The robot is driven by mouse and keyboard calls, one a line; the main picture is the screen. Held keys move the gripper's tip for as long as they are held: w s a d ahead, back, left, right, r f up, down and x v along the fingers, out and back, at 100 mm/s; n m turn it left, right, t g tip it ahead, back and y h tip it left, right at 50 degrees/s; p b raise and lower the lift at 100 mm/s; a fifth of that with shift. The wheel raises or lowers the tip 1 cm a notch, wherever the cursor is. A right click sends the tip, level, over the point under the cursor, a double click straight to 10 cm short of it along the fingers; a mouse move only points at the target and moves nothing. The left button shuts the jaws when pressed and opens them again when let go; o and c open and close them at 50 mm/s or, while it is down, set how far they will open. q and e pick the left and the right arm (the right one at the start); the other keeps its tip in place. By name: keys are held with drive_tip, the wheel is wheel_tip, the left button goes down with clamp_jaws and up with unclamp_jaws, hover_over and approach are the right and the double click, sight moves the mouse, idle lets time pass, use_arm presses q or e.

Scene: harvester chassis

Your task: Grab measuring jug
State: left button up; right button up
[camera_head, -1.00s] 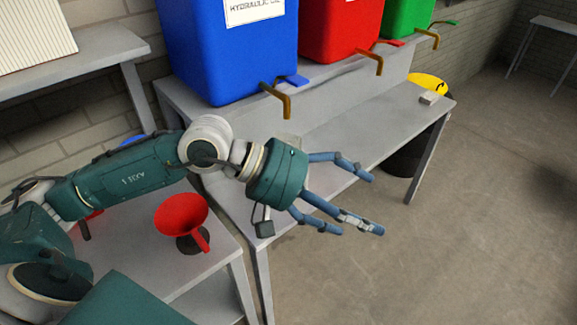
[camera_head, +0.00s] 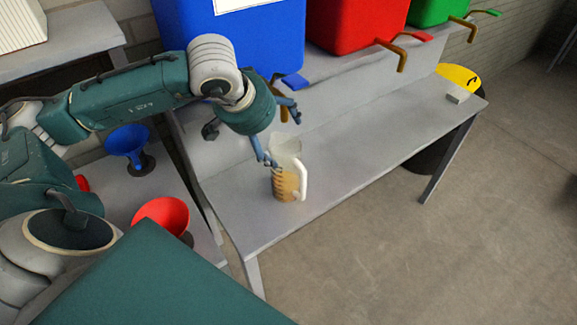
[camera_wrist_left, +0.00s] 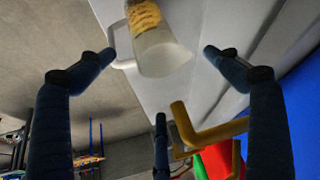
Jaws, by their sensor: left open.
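The measuring jug (camera_head: 287,184) stands upright on the grey bench under the blue container. It is clear with yellow-brown markings or contents in its lower part, and its white handle (camera_head: 304,179) points right. My left gripper (camera_head: 280,138) is just above and behind the jug, open and empty, with its fingers spread. In the left wrist view the jug (camera_wrist_left: 160,45) shows beyond the spread fingers, between the two outer fingertips. I cannot tell if any finger touches it. My right gripper is not in view.
Blue (camera_head: 250,45), red (camera_head: 355,22) and green containers (camera_head: 436,10) with taps stand on the raised shelf behind. Brass taps (camera_head: 395,55) jut over the bench (camera_head: 370,135). A blue funnel (camera_head: 127,141) and a red funnel (camera_head: 163,214) are on the left table. The bench right of the jug is mostly clear.

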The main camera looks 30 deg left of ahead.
sight(283, 147)
use_arm(q)
drive_tip(key=x, duration=0.4)
drive_tip(key=shift+r+p, duration=0.1)
drive_tip(key=shift+p, duration=0.2)
drive_tip(key=shift+p+x, duration=1.05)
drive_tip(key=shift+x, duration=1.3)
drive_tip(key=shift+w+f, duration=0.1)
drive_tip(key=shift+f, duration=0.25)
drive_tip(key=shift+c, duration=1)
drive_tip(key=c, duration=1.7)
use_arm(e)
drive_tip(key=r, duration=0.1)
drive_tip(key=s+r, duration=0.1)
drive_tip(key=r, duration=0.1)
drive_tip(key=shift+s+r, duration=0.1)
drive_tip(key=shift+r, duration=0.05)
